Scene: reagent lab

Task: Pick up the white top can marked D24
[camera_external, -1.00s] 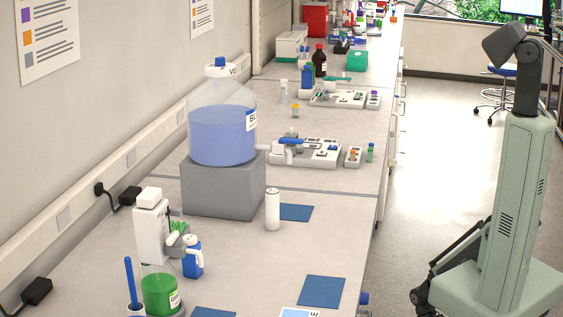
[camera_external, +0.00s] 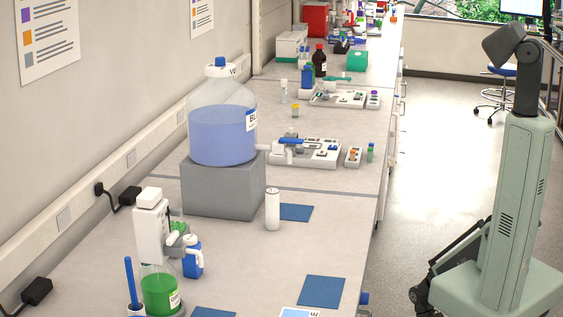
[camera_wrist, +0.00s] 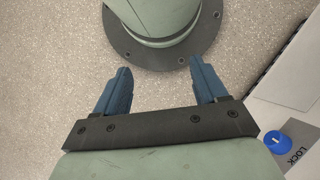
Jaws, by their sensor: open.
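A white cylindrical can (camera_external: 272,210) stands upright on the bench, beside a blue mat and in front of the grey block, in the external view. No D24 marking can be read on it, so I cannot tell whether it is the can named in the task. My gripper (camera_wrist: 160,88) shows only in the wrist view. Its two blue fingers are wide apart with nothing between them, above the speckled floor and my own round base. The can is not in the wrist view.
A large bottle of blue liquid (camera_external: 222,135) stands on the grey block (camera_external: 222,187). A white dispenser (camera_external: 150,228), a blue bottle (camera_external: 193,258) and a green-filled vessel (camera_external: 161,290) are at front left. Blue mats (camera_external: 321,291) lie along the right side. A blue knob (camera_wrist: 277,142) shows in the wrist view.

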